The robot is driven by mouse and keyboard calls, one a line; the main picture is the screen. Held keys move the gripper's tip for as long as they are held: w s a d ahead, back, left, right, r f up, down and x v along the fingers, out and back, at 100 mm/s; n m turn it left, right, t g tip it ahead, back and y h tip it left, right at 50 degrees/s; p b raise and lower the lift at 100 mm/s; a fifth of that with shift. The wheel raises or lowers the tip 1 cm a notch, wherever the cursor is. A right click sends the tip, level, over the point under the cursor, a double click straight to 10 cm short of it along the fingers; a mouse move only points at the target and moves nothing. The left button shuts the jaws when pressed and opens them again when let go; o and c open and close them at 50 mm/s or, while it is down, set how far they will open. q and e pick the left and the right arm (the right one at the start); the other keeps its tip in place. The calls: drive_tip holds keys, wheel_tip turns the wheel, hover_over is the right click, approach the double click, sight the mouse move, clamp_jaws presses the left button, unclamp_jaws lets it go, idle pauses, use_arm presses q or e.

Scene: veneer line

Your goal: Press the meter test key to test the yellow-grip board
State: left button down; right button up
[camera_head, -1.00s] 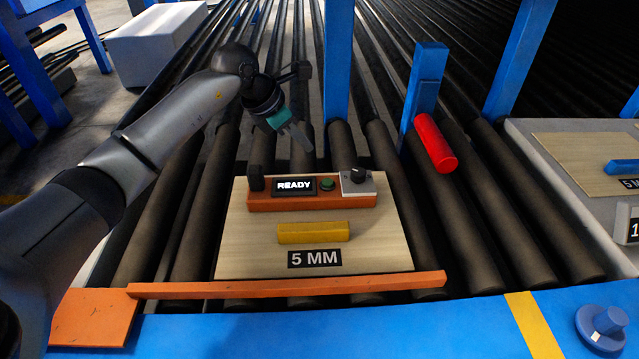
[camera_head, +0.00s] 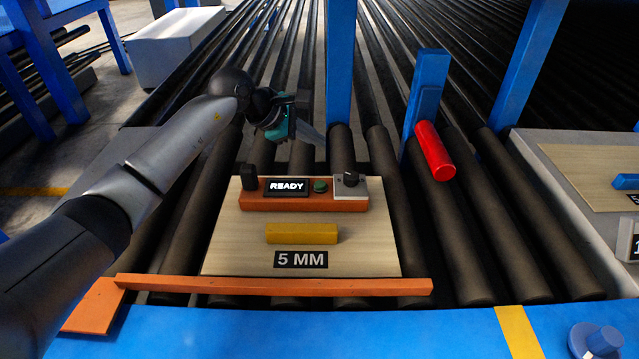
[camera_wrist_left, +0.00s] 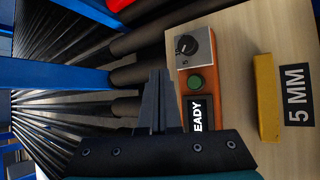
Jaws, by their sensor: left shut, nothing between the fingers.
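The orange meter (camera_head: 305,201) lies on the far part of the board (camera_head: 222,253), which has a yellow grip (camera_head: 301,233) and a "5 MM" label. Its display (camera_head: 286,187) reads READY. The green round key (camera_head: 320,185) sits between the display and a plate with a black knob (camera_head: 351,179). My left gripper (camera_head: 318,138) is shut and empty, above the rollers just beyond the meter. In the left wrist view the fingers (camera_wrist_left: 160,72) are left of the green key (camera_wrist_left: 195,83), apart from it in the picture. My right gripper is not in view.
An orange fence bar (camera_head: 275,287) runs along the board's near edge. A blue post (camera_head: 340,75) stands behind the meter. A red cylinder (camera_head: 434,150) on a blue bracket is to the right. Another board (camera_head: 580,170) lies at far right.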

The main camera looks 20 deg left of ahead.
use_arm(q)
drive_tip(key=b, duration=0.5)
hover_over(315, 185)
wheel_tip(315, 185, down, 8)
drive_tip(key=shift+r, duration=0.15)
drive_tip(key=shift+f+b, duration=0.55)
drive_tip(key=shift+f, duration=0.05)
idle(0.8)
idle(0.5)
drive_tip(key=shift+f+b, duration=0.35)
drive_tip(key=shift+f, duration=0.05)
